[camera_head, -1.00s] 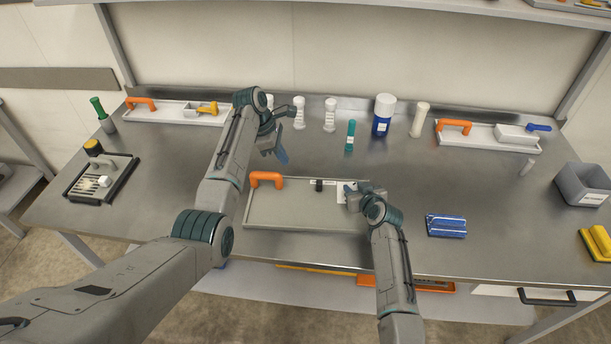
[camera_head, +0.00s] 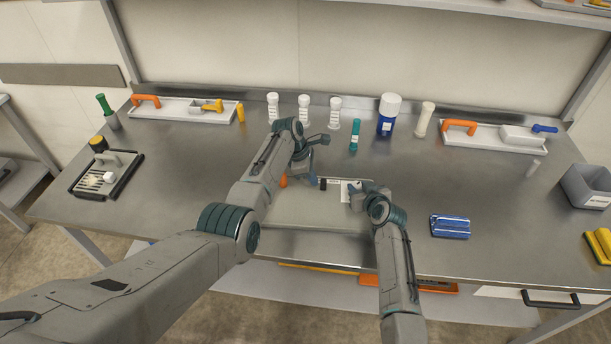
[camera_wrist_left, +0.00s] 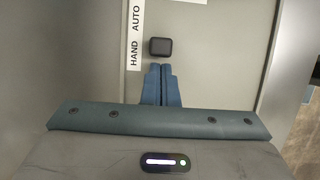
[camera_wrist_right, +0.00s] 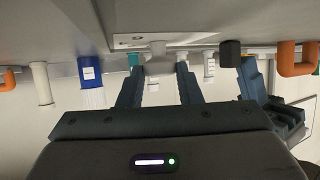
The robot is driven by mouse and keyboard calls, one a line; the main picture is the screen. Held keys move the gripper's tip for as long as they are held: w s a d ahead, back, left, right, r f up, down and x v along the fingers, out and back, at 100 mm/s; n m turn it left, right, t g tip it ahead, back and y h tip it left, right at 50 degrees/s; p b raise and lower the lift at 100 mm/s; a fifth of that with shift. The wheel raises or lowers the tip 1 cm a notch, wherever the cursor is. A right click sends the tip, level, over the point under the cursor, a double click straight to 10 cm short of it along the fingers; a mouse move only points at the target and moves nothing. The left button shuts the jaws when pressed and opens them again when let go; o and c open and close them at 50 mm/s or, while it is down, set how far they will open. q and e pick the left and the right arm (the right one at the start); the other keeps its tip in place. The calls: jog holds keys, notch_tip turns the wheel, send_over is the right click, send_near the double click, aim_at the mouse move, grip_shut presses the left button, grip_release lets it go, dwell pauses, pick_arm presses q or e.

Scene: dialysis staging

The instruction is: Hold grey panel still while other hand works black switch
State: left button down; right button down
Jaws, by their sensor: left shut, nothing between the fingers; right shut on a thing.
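The grey panel (camera_head: 300,212) lies on the metal bench in front of me, partly covered by my left arm. Its black switch (camera_head: 323,184) stands near the far edge. In the left wrist view the black switch (camera_wrist_left: 160,47) sits beside a HAND / AUTO label (camera_wrist_left: 136,35). My left gripper (camera_wrist_left: 161,70) is shut and empty, its tips right beside the switch; I cannot tell whether they touch. My right gripper (camera_wrist_right: 158,68) is shut on a light grey post (camera_wrist_right: 158,56) rising from a white plate on the panel, right of the switch in the head view.
The panel's orange handle (camera_head: 283,181) is mostly hidden behind my left arm. White fittings, a teal tube (camera_head: 354,136) and a blue bottle (camera_head: 387,122) stand behind. A blue block (camera_head: 450,227) lies to the right.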

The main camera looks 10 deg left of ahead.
aim_at(324, 181)
pick_arm(q)
jog(key=shift+d, duration=0.1)
jog(key=shift+d, duration=1.5)
jog(key=shift+a, duration=0.1)
jog(key=shift+a, duration=0.3)
jog(key=a, duration=0.2)
jog(key=a+r, duration=0.1)
jog(key=a, duration=0.1)
jog(key=v, duration=0.9)
jog(key=shift+d, duration=0.1)
